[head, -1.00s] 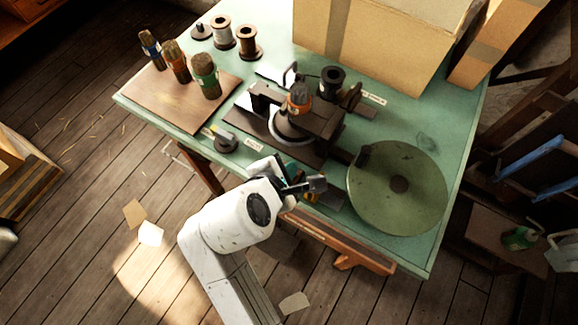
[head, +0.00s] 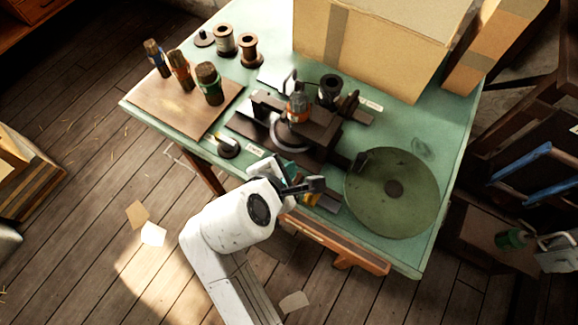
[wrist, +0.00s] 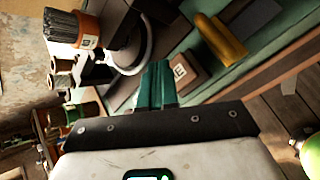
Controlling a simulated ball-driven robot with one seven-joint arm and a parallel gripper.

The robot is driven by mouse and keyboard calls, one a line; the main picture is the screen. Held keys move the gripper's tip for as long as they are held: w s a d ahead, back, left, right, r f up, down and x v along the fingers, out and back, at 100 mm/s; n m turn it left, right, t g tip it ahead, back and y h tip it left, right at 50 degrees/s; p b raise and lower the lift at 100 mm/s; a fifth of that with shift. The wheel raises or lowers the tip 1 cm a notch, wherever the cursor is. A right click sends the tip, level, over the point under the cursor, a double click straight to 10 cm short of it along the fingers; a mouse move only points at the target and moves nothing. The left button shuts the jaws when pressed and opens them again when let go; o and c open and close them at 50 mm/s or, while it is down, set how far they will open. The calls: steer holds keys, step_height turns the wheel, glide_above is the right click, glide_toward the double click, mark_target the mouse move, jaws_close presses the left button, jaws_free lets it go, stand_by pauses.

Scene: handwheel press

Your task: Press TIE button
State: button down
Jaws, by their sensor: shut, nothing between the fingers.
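A small brown block with a white label (wrist: 180,73) shows in the wrist view, just right of my gripper's fingertips. The letters I see on it end in "IE", and its left part is hidden behind the fingers. My gripper (wrist: 156,75) has teal fingers, shut and empty, pointing at the bench beside this block. I cannot tell whether they touch it. In the head view my gripper (head: 285,168) is at the front edge of the green bench (head: 440,130), in front of the press (head: 318,137). The button itself cannot be made out there.
A large green handwheel (head: 415,205) lies right of my gripper. A black knob (head: 228,148) is to the left. A yellow cylinder (wrist: 220,38) lies beyond the labelled block.

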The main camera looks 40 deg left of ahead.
steer(key=shift+r, duration=0.1)
step_height(320, 180, up, 5)
steer(key=p, duration=0.6)
stand_by(1.0)
